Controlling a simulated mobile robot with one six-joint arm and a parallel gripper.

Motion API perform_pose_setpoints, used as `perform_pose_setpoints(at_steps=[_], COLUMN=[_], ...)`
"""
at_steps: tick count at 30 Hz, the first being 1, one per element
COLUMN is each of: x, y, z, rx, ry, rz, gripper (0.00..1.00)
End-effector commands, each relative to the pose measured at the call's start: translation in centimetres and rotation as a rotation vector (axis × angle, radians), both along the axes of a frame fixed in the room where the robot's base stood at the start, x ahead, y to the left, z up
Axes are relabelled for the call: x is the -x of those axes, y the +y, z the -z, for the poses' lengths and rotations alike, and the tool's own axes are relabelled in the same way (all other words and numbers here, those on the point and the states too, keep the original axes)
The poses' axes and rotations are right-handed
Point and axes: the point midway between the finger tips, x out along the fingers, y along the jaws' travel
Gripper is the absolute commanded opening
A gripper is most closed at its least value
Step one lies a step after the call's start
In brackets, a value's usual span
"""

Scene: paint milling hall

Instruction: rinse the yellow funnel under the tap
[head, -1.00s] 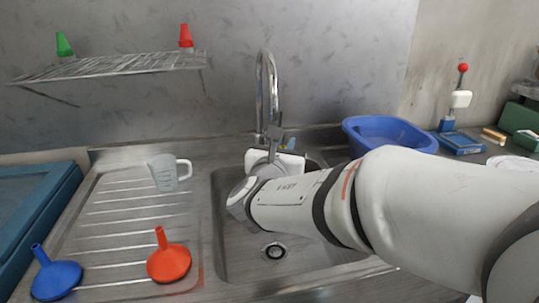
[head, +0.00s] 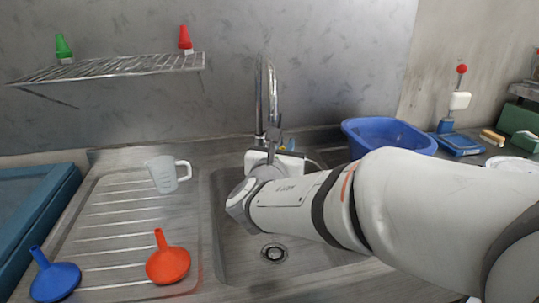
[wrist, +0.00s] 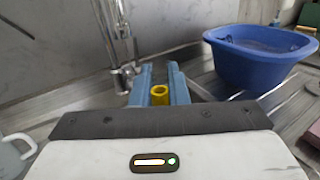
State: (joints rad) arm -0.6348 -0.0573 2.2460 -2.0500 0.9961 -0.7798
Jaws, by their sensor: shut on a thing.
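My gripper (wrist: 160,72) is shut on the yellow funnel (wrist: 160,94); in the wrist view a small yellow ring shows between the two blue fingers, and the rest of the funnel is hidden. In the head view my gripper is over the back of the sink, mostly hidden by my own wrist. The tap (head: 270,95) is a tall chrome gooseneck behind the sink (head: 235,255). It also shows in the wrist view (wrist: 126,45), just beyond and left of the fingers. I cannot make out any running water.
A blue tub (head: 385,135) stands right of the sink. A clear jug (head: 165,174), an orange funnel (head: 167,263) and a blue funnel (head: 55,279) are on the drainboard side at left. A wire shelf (head: 115,67) hangs on the wall. The sink's front is empty.

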Motion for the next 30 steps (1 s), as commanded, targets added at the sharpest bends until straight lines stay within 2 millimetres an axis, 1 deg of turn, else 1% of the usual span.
perform_pose_setpoints(at_steps=[8,24,30], x=[0.2,4.0,4.7], y=[-0.1,-1.6,-1.9], z=[-0.3,-3.8,-4.0], rx=[0.0,-0.002,0.0], ry=[-0.001,-0.001,0.0], rz=[0.0,0.0,0.001], gripper=[0.0,0.0,0.0])
